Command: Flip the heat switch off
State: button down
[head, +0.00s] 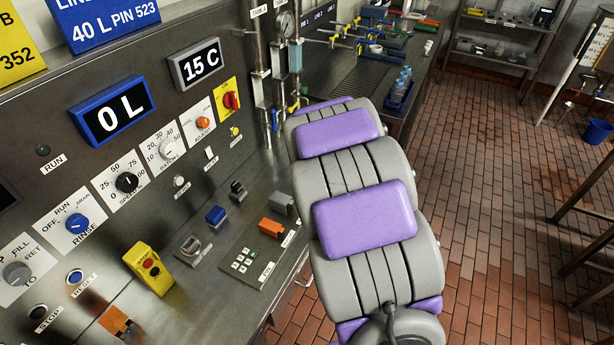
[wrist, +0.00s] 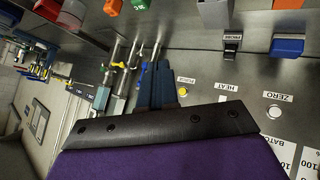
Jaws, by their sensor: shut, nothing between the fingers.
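The heat switch is a small white rocker (wrist: 228,98) beside its HEAT label in the wrist view. In the head view it shows as a small white switch (head: 209,152) on the steel panel. I cannot tell which way it is set. My gripper (wrist: 156,68) is shut and empty in the wrist view, with its dark fingers together. The heat switch lies to the right of the fingers, apart from them. In the head view, my grey and purple arm hides the gripper.
The yellow purge button (wrist: 183,91) lies between the fingers and the heat switch. The white zero button (wrist: 274,111) is on the other side. Pipes with a gauge (head: 285,24) rise behind my arm. A red rotary switch on a yellow plate (head: 229,99) stands above the purge button.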

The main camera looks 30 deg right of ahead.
jog(key=shift+a, duration=0.3)
jog(key=w+a+f+n+t+y+b, duration=0.2)
jog(key=w+a+t+y+b, duration=0.1)
jog(key=w+a+y, duration=0.7)
jog(key=shift+w+a+f+n+t+y, duration=0.15)
jog(key=shift+w+a+n+t+y, duration=0.4)
jog(key=shift+w, duration=0.65)
jog(key=shift+d+m, duration=0.2)
jog(key=shift+m, duration=0.05)
